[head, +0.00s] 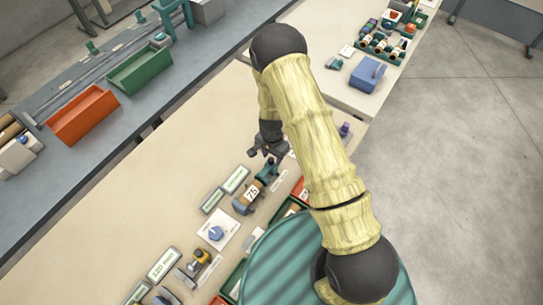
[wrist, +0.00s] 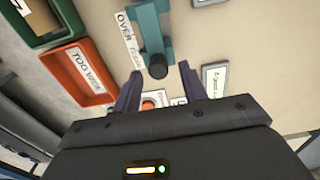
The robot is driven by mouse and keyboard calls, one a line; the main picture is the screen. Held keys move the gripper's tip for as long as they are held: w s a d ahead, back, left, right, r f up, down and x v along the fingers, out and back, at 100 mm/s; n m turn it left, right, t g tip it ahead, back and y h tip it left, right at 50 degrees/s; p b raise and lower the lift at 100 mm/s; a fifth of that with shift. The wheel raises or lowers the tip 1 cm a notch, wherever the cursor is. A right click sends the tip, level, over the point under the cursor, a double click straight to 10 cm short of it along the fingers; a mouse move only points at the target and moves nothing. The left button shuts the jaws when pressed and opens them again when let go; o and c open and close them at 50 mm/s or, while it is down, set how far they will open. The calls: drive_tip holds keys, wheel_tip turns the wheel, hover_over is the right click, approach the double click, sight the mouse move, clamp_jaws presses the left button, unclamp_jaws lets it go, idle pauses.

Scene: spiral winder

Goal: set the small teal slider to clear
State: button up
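The small teal slider (wrist: 153,28) is at the top centre of the wrist view, with a dark round knob (wrist: 157,67) at its near end. A white label strip (wrist: 130,38) beside it reads OVER and, nearer to me, what looks like CLEAR. In the head view the teal slider (head: 268,170) is small and partly under my gripper (head: 267,153). My gripper (wrist: 160,70) is open, its two dark fingertips on either side of the knob in the picture, with gaps showing. I cannot tell its height above the knob or the slider's exact setting.
An orange tray (wrist: 77,72) with a white label and a green tray (wrist: 45,22) are left of the slider in the wrist view. A white display (wrist: 214,76) is to the right.

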drive_tip(key=shift+s, duration=0.1)
wheel_tip(320, 180, up, 17)
drive_tip(key=b, duration=0.4)
drive_tip(key=shift+r, duration=0.2)
idle(0.3)
idle(0.4)
drive_tip(key=s+d+r+n+t+b, duration=0.1)
drive_tip(key=s+d+r+n, duration=0.2)
drive_tip(key=s+d, duration=0.3)
drive_tip(key=s+d+r+n+t+b, duration=0.1)
drive_tip(key=s+d+r+n, duration=0.3)
drive_tip(key=s+d, duration=0.2)
drive_tip(key=shift+s+r+n+t, duration=0.15)
drive_tip(key=shift+s+n+t, duration=0.15)
drive_tip(key=shift+s, duration=0.55)
drive_tip(key=shift+d, duration=0.1)
